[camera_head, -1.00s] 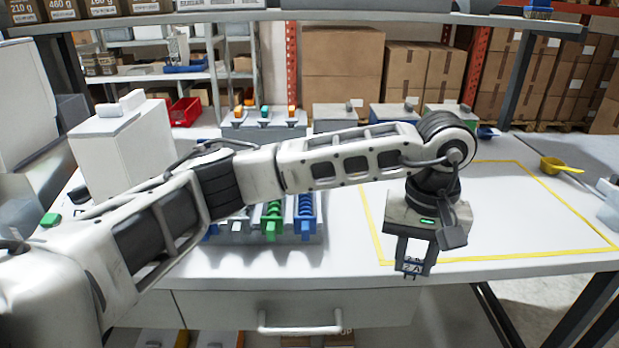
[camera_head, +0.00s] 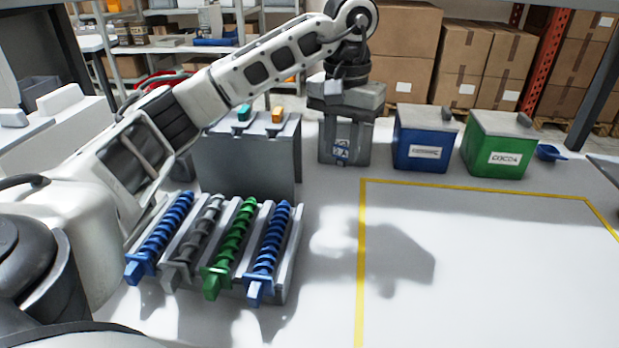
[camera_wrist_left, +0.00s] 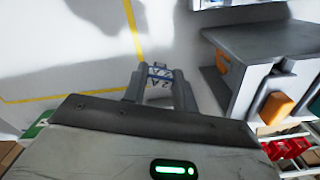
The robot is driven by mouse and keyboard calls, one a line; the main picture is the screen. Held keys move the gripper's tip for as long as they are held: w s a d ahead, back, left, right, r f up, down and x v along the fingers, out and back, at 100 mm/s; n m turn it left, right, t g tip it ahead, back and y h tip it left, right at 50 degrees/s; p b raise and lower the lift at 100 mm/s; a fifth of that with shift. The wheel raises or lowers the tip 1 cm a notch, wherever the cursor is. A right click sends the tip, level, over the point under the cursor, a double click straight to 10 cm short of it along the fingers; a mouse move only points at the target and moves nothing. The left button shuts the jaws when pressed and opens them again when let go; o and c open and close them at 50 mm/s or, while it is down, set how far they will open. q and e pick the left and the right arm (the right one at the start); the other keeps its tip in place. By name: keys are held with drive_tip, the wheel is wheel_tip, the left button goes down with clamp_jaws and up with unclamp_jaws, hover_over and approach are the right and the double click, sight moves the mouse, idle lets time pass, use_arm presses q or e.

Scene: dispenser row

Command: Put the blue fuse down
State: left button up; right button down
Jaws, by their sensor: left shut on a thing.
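The blue fuse (camera_head: 341,151) is a small blue piece with a white label marked 2 A. My left gripper (camera_head: 342,146) is shut on it and holds it up toward the back of the table, in front of a grey bin. In the left wrist view the fuse (camera_wrist_left: 160,73) sits between the fingertips of my left gripper (camera_wrist_left: 158,78), with the white table surface beyond it. The gap between the fuse and the table is hard to judge. My right gripper is not in view.
A grey box (camera_head: 245,160) with teal and orange pieces on top stands left of the gripper. Coil dispensers (camera_head: 235,245) in blue, grey and green lie in front. A blue bin (camera_head: 424,140) and green bin (camera_head: 497,145) stand right. The yellow-taped area (camera_head: 480,255) is clear.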

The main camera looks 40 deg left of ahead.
use_arm(q)
drive_tip(key=shift+a+f, duration=0.3)
drive_tip(key=shift+a, duration=0.15)
drive_tip(key=f, duration=0.1)
drive_tip(key=f+b, duration=0.1)
drive_tip(key=f, duration=0.2)
drive_tip(key=shift+s+f+b, duration=0.1)
drive_tip(key=shift+s+b, duration=0.15)
drive_tip(key=shift+b, duration=0.05)
drive_tip(key=shift+f, duration=2.4)
drive_tip(key=shift+f, duration=0.1)
drive_tip(key=shift+f, duration=0.15)
drive_tip(key=o, duration=1)
drive_tip(key=shift+o, duration=0.2)
